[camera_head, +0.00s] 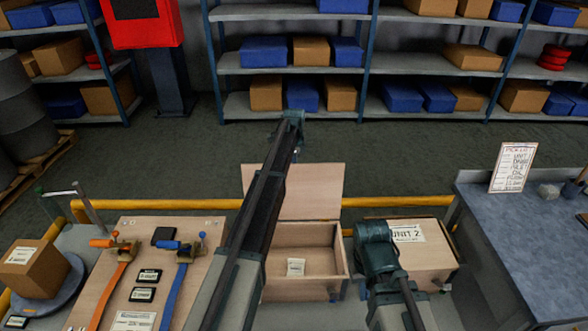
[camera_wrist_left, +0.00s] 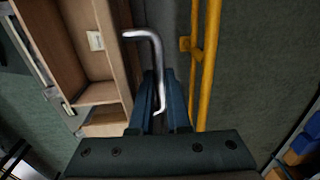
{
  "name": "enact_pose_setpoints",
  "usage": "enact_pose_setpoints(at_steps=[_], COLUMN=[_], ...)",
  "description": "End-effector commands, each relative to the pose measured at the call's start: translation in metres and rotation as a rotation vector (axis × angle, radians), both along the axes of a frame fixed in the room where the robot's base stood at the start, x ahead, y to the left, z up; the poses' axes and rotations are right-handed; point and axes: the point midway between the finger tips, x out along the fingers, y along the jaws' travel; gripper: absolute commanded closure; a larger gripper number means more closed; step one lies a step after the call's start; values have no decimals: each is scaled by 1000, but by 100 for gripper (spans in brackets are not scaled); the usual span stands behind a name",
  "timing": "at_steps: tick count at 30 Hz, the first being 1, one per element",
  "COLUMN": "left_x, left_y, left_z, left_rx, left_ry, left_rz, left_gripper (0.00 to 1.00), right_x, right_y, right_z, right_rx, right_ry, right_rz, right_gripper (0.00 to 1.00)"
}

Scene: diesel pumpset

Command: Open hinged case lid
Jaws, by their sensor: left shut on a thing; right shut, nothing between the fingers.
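The hinged case (camera_head: 335,262) is a light wooden box standing at the middle front. Its lid (camera_head: 315,190) is up, leaning back at the rear edge, and a small white label shows inside. My left arm crosses in front of the lid's left part and the case's left side. In the left wrist view my left gripper (camera_wrist_left: 160,108) is shut on a bent silver rod (camera_wrist_left: 157,62), beside the wooden case (camera_wrist_left: 122,62). My right gripper (camera_head: 373,240) is shut and empty, in front of the second case; its fingertips are hard to make out.
A closed case marked UNIT 2 (camera_head: 435,251) stands to the right. A wooden board (camera_head: 190,285) with orange and blue straps lies left. A yellow rail (camera_head: 400,201) runs behind the cases. A blue-grey table (camera_head: 530,240) with a pick list sign (camera_head: 513,167) stands right.

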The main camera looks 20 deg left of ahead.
Motion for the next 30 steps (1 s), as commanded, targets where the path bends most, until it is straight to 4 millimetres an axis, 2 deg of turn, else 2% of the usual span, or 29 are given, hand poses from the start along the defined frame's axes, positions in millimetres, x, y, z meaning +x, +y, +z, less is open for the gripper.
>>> enact_pose_setpoints(at_steps=[14,15,19,20,30], left_x=[2,2,2,2,1], left_y=[0,0,0,0,0], left_z=[0,0,0,0,1], left_rx=[2,2,2,2,1], left_ry=[-7,-7,-6,-6,-3], left_rz=[0,0,0,0,0], left_gripper=[100,82,58,55,55], right_x=[0,0,0,0,0], right_y=[0,0,0,0,0], right_z=[0,0,0,0,1], right_rx=[0,0,0,0,0], right_ry=[0,0,0,0,0], right_rz=[0,0,0,0,0], right_gripper=[100,100,100,100,100])
